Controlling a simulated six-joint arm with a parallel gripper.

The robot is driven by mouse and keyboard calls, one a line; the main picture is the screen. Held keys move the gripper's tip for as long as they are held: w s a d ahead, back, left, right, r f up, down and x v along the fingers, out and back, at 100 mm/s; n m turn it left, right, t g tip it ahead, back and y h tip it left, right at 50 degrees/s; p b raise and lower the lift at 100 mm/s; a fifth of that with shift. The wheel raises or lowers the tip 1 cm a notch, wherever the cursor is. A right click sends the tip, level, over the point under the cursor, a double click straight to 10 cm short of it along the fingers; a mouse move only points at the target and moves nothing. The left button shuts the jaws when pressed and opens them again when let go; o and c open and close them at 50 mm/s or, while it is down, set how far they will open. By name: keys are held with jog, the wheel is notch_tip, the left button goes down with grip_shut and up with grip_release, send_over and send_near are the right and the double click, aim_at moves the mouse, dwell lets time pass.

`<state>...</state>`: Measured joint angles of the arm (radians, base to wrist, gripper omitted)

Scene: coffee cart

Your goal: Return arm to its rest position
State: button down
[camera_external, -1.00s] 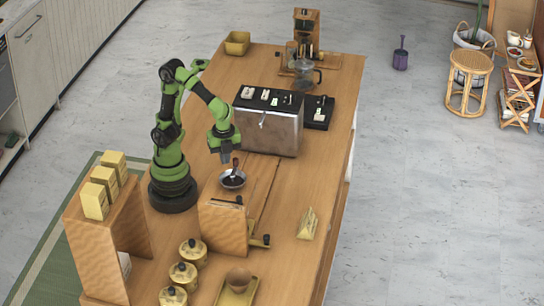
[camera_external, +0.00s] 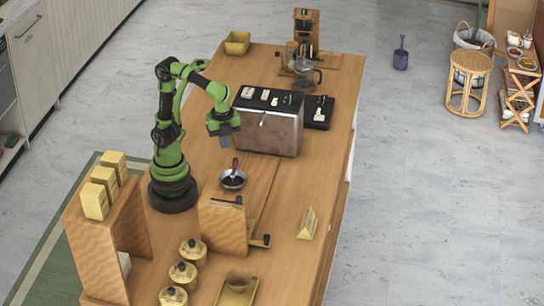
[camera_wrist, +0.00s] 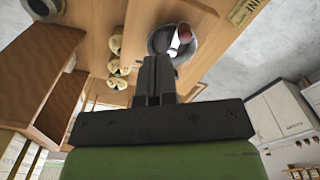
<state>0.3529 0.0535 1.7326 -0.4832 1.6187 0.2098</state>
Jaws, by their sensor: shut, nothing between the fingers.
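My gripper (camera_external: 224,143) hangs in the air above the wooden cart top (camera_external: 292,185), beside the left face of the metal machine. In the wrist view my gripper (camera_wrist: 155,62) shows its two dark fingers pressed together with nothing between them. Below it, a small metal bowl (camera_external: 241,184) with a dark content holds a scoop with a dark red handle (camera_external: 235,164). The bowl also shows just past the fingertips in the wrist view (camera_wrist: 153,45), apart from them. My green arm stands upright and bends over toward the machine.
The boxy metal machine (camera_external: 268,133) stands close right of my gripper. A wooden grinder box (camera_external: 222,228) is in front of the bowl. Several yellow canisters (camera_external: 183,275) and a wooden shelf (camera_external: 92,250) stand at the front left. The cart top right of the bowl is mostly clear.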

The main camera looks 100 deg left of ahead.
jog(key=s+a+n+t+y, duration=0.2)
jog(key=s+a+n+t, duration=0.5)
jog(key=a, duration=0.4)
jog(key=shift+s+f+n, duration=0.45)
jog(key=shift+s+n, duration=0.05)
jog(key=shift+s, duration=0.15)
